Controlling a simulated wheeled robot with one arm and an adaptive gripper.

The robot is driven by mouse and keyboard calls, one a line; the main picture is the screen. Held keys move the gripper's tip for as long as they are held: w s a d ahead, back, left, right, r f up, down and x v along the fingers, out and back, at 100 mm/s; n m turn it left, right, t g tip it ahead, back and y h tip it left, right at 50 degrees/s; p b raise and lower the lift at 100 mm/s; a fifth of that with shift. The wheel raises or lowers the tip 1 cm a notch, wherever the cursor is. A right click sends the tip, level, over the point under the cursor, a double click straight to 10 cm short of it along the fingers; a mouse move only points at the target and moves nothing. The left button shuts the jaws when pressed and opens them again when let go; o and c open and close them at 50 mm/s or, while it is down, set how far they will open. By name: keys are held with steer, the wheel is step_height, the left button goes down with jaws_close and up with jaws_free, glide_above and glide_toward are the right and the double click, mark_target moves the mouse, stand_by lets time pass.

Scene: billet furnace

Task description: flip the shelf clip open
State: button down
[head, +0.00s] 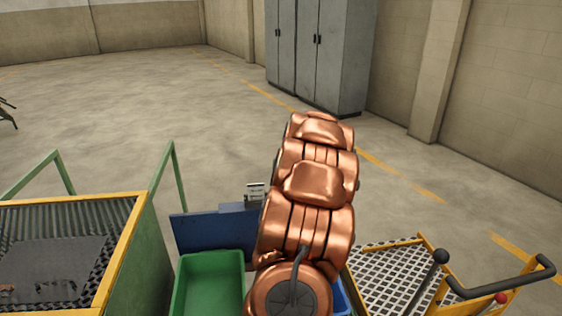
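A small grey metal piece (255,192) stands at the top edge of a dark blue panel (205,232), just left of my arm. It may be the shelf clip, but it is too small to tell, and I cannot tell whether it is open or shut. My copper-coloured arm rises through the middle of the head view and covers the right side of the panel. My gripper does not show.
A green bin (180,290) sits before the panel, with a blue bin (341,298) partly behind my arm. A yellow-edged green container (125,255) stands left. A yellow trolley (385,275) with a black handle stands right. Grey cabinets (318,55) stand behind; open floor lies between.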

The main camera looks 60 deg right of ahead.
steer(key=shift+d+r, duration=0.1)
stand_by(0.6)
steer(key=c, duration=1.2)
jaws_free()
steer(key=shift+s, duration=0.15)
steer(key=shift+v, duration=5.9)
